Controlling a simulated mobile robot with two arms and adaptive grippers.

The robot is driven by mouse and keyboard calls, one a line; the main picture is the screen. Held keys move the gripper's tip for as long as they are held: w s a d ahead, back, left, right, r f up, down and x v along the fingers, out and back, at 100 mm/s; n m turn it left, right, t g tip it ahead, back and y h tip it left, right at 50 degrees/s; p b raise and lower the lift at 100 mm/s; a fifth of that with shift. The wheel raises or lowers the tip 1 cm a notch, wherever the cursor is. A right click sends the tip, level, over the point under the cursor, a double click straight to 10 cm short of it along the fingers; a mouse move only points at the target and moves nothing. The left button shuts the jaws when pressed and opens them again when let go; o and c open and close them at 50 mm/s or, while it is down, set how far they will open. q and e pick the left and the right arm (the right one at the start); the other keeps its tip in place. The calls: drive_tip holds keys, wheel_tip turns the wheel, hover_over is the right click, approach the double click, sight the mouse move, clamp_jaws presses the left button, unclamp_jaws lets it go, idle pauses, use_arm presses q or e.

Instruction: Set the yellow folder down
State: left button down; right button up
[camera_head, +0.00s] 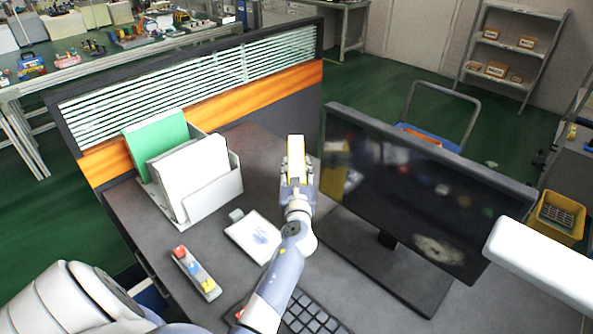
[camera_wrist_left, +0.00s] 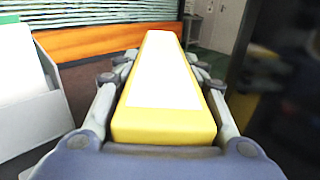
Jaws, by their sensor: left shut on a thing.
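The yellow folder (camera_head: 296,153) is a narrow yellow thing with a white face. It is in my left gripper (camera_head: 297,178), above the grey desk between the file holder and the monitor. In the left wrist view the folder (camera_wrist_left: 165,125) lies lengthwise between the two fingers of the left gripper (camera_wrist_left: 165,85), which are shut on it, one on each side. Its far end points toward the orange panel. I cannot tell how high its lower edge is above the desk. My right gripper is not in view.
A white file holder (camera_head: 217,197) with green and white folders stands on the desk (camera_head: 255,150) at left. A black monitor (camera_head: 410,190) stands close at right. A notepad (camera_head: 254,237), a small tray (camera_head: 196,273) and a keyboard (camera_head: 310,315) lie in front. A partition (camera_head: 200,105) closes the back.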

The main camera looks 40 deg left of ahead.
use_arm(q)
drive_tip(key=shift+f, duration=0.1)
drive_tip(key=c, duration=1)
unclamp_jaws()
